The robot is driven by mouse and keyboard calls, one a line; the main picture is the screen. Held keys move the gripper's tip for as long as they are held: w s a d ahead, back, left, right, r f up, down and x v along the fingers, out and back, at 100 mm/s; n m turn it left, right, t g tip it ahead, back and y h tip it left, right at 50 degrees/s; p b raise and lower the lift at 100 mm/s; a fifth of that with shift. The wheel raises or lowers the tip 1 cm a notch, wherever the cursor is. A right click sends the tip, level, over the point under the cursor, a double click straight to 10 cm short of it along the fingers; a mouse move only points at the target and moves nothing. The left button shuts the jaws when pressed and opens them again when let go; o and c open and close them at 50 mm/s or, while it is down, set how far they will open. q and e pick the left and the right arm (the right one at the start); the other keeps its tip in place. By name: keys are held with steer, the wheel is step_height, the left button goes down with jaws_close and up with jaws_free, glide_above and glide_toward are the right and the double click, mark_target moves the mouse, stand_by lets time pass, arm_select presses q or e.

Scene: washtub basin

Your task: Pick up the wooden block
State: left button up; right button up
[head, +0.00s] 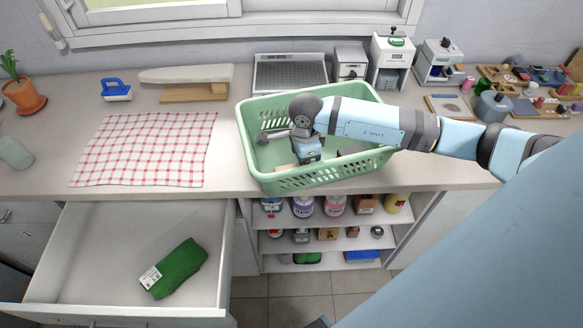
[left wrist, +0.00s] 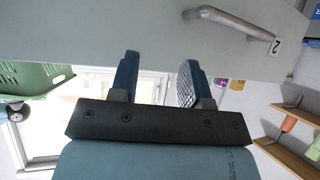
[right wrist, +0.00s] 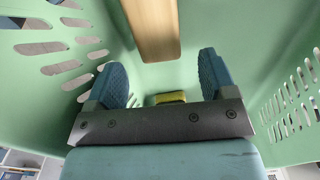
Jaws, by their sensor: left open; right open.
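The wooden block (right wrist: 152,28) is a long, light-brown piece inside the green basket, ahead of my right fingers in the right wrist view. In the head view a small tan part of it (head: 287,167) seems to show at the basket's near left, partly hidden by my gripper. My right gripper (right wrist: 163,75) is open and empty, reaching down into the basket; it also shows in the head view (head: 309,157). The block lies beyond the fingertips, not between them. My left gripper (left wrist: 158,82) is open and empty, outside the head view, near a pale panel with a metal handle.
The green basket (head: 262,178) stands on the counter, its slotted walls close around my right gripper. A yellow-green item (right wrist: 168,97) is also inside. A checkered cloth (head: 148,148) lies left. An open drawer (head: 95,245) below holds a green package (head: 178,270).

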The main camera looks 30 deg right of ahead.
step_height(320, 180, down, 4)
steer(key=shift+r+p, duration=0.15)
steer(key=shift+p, duration=0.15)
steer(key=c, duration=1)
steer(key=shift+r, duration=0.15)
